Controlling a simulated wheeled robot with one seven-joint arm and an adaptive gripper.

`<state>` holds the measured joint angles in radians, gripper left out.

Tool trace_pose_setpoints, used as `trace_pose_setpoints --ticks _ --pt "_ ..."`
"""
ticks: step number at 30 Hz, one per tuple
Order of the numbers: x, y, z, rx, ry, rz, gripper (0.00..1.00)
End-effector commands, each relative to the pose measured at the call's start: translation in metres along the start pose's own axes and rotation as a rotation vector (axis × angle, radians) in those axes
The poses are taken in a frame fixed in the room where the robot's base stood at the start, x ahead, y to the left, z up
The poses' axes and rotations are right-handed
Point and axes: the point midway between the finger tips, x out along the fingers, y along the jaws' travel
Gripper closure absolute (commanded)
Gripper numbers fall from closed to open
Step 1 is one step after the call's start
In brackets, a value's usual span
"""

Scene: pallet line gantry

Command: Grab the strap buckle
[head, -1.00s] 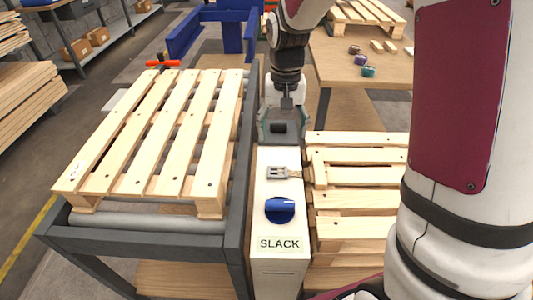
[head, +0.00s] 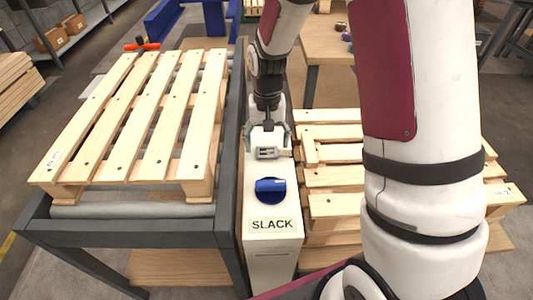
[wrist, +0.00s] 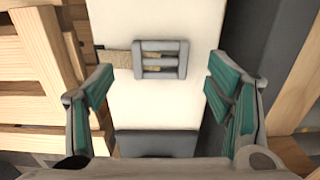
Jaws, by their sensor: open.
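The strap buckle (head: 267,153) is a small grey metal frame with crossbars. It lies on the top of the white box marked SLACK (head: 254,238). In the wrist view the buckle (wrist: 161,59) lies flat, with a short tan strap (wrist: 118,59) running from its left side. My gripper (head: 267,142) is open above the box, close to the buckle. In the wrist view my gripper (wrist: 160,98) has its teal-padded fingers spread to either side, with the buckle between their lines and farther up the picture. Nothing is held.
A blue knob (head: 270,190) stands on the box, nearer than the buckle. A dark block (wrist: 157,143) sits on the box in the wrist view. A wooden pallet (head: 140,120) rests on rollers at left; more pallets (head: 335,205) are stacked at right.

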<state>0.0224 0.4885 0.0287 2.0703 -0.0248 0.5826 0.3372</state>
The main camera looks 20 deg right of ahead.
Motion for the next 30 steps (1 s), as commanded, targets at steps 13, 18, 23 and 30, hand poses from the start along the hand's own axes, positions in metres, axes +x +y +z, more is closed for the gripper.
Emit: trace_pose_setpoints --ticks 13,18,23,30 --pt "0.026 -0.001 0.000 0.001 0.000 0.000 0.33" --pt "0.026 -0.001 0.000 0.001 0.000 0.000 0.72" --pt "0.026 0.000 0.000 0.001 0.000 0.000 0.80" --pt "0.024 0.000 0.000 0.001 0.000 0.000 0.80"
